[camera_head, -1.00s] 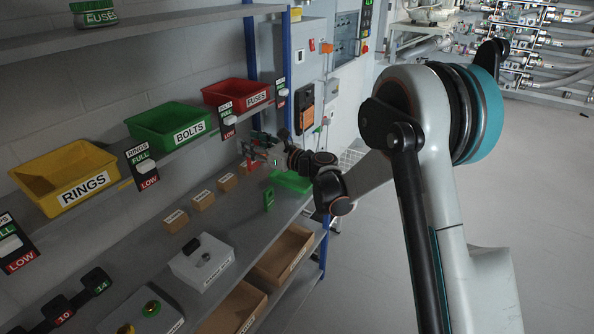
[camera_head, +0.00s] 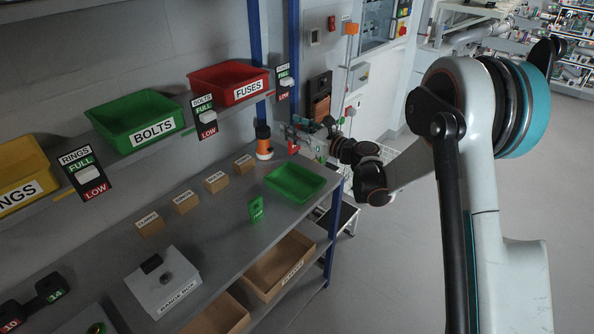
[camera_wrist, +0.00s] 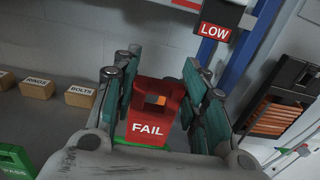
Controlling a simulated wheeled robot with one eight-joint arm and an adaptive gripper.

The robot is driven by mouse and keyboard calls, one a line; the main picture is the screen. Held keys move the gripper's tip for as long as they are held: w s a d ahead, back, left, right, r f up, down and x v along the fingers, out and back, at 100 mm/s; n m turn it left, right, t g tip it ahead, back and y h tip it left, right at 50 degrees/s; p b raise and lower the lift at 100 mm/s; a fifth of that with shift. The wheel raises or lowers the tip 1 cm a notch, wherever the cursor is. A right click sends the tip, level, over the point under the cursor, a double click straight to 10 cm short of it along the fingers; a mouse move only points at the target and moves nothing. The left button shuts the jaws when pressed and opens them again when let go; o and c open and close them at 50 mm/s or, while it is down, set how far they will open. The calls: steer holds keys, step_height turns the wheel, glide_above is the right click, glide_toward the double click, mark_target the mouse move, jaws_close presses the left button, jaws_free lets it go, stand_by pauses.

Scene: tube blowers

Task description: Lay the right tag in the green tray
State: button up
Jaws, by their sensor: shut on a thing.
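My gripper (camera_head: 303,138) is shut on a red tag marked FAIL (camera_wrist: 150,126), which stands between the fingers in the wrist view. The red tag (camera_head: 293,147) shows small in the head view, in the air near the far end of the worktop. The green tray (camera_head: 314,184) lies on the worktop, nearer the camera than my gripper, and looks empty. A green tag (camera_head: 256,209) stands on the worktop left of the tray. It also shows at the lower left of the wrist view (camera_wrist: 14,162), marked PASS.
An orange and dark cylinder (camera_head: 264,146) stands behind the tray. Small brown labelled blocks (camera_head: 216,182) line the worktop. A grey box (camera_head: 163,284) stands at the front. A blue post (camera_head: 332,220) borders the right end. Red (camera_head: 228,83) and green (camera_head: 137,118) bins sit above.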

step_height(320, 180, down, 14)
steer(key=b, duration=0.4)
steer(key=shift+f+b, duration=0.15)
steer(key=shift+b, duration=0.2)
steer(key=o, duration=0.9)
steer(key=shift+c, duration=0.2)
